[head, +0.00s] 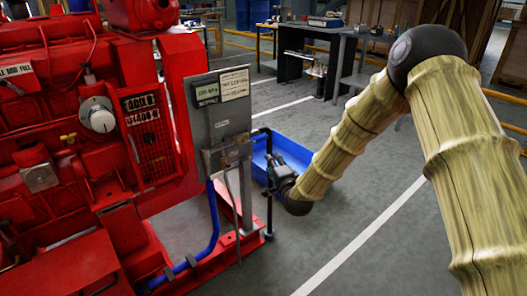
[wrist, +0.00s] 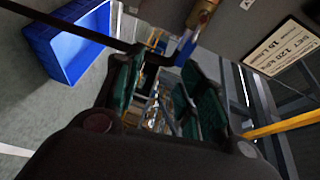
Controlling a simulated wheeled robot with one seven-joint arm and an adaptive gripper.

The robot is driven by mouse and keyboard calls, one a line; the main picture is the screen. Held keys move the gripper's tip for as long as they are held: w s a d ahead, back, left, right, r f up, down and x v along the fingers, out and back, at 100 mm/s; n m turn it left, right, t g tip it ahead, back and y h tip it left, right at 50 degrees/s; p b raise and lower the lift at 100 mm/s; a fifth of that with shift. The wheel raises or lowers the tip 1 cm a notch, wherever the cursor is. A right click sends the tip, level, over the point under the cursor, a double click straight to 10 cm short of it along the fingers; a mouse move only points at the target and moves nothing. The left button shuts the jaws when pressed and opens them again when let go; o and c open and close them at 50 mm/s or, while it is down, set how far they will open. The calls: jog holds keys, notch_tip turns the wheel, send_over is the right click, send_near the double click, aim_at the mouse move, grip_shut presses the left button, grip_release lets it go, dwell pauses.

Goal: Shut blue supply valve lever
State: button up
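The blue valve lever (wrist: 187,49) shows at the top centre of the wrist view, hanging from a brass valve body (wrist: 204,17). My gripper (wrist: 160,66) is open, with a green-padded finger on each side. The lever's end is just beyond the fingertips, near the right finger; I cannot tell whether they touch. In the head view my gripper (head: 279,170) is beside the grey panel stand (head: 216,115), at the thin black pipe. The lever cannot be made out there.
A black pipe (wrist: 90,35) crosses the upper left of the wrist view, close to the left finger. A blue tray (head: 314,143) sits on the floor behind my gripper. The red pumpset (head: 95,130) fills the left, with a blue hose (head: 213,215). Floor at right is clear.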

aim_at(264, 139)
jog(key=shift+m+t, duration=0.5)
jog(key=shift+t, duration=0.1)
jog(key=w+a+r, duration=0.1)
jog(key=w, duration=0.3)
jog(key=w+a+r+b, duration=0.1)
jog(key=w, duration=0.3)
jog(key=w+a+r+b, duration=0.1)
jog(key=w, duration=0.3)
jog(key=shift+w+a+r, duration=0.2)
jog(key=shift+w+a, duration=0.15)
jog(key=shift+a, duration=0.05)
grip_shut()
